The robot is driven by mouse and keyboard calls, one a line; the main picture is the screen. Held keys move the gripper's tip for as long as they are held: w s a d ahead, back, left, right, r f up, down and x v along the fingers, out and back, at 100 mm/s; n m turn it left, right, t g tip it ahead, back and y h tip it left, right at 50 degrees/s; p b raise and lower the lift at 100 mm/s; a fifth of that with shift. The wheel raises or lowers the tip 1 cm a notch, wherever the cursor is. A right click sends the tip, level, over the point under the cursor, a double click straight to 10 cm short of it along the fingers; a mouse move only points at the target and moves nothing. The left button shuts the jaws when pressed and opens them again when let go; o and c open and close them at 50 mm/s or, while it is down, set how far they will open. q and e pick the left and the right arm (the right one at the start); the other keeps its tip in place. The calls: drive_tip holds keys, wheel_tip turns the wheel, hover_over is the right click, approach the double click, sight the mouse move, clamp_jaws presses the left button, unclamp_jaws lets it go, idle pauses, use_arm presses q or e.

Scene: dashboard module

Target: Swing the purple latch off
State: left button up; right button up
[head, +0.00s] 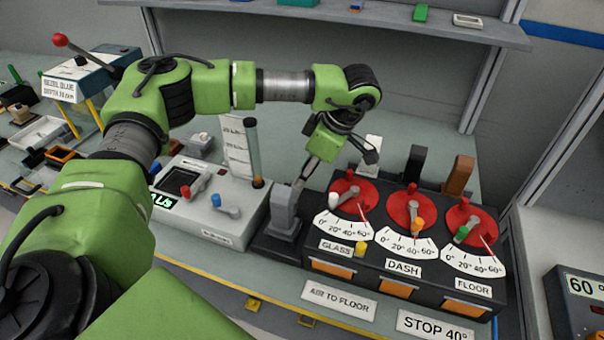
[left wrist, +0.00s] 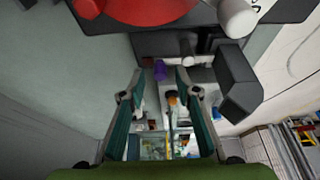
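A small purple piece, which looks like the latch (left wrist: 160,70), shows in the left wrist view beside the dark module, between my fingertips in the picture. I cannot tell its distance from them. I cannot make it out in the head view. My left gripper (head: 335,170) is open at the left back corner of the dark dashboard module (head: 376,272), near the GLASS dial (head: 353,190). In the left wrist view the two fingers of the left gripper (left wrist: 158,84) are apart with nothing held between them. My right gripper is in neither view.
A grey upright block (head: 285,210) stands at the module's left end, close to my left gripper. The DASH dial (head: 408,202) and FLOOR dial (head: 470,220) are to the right. A pale console (head: 205,215) with levers stands left. A shelf (head: 350,18) runs along the back.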

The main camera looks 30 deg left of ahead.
use_arm(q)
drive_tip(key=shift+x, duration=0.8)
clamp_jaws()
drive_tip(key=shift+a, duration=0.1)
drive_tip(key=shift+s+a+n+g, duration=0.1)
drive_tip(key=shift+a+n+g, duration=0.25)
drive_tip(key=shift+n, duration=0.65)
drive_tip(key=n, duration=0.1)
drive_tip(key=a+n+g, duration=0.1)
drive_tip(key=shift+s+n+h+b, duration=0.2)
drive_tip(key=shift+n+h+b, duration=0.1)
drive_tip(key=shift+b, duration=0.1)
drive_tip(key=n, duration=0.2)
drive_tip(key=shift+s+a+n+g+h, duration=0.3)
drive_tip(key=shift+a+n+g+h, duration=0.05)
drive_tip(key=shift+n+h, duration=0.05)
drive_tip(key=n, duration=0.2)
drive_tip(key=shift+s+a+r+n+g+h+p, duration=0.1)
drive_tip(key=shift+s+a+n+g+h+p, duration=0.2)
drive_tip(key=shift+s+a+g+h+p, duration=0.1)
drive_tip(key=shift+s+a+n+h+p, duration=0.15)
drive_tip(key=shift+s+n+h+p, duration=0.25)
drive_tip(key=shift+n, duration=0.85)
drive_tip(key=shift+s+a+n+h+p, duration=0.2)
drive_tip(key=shift+s+n+h, duration=0.3)
drive_tip(key=shift+n, duration=0.75)
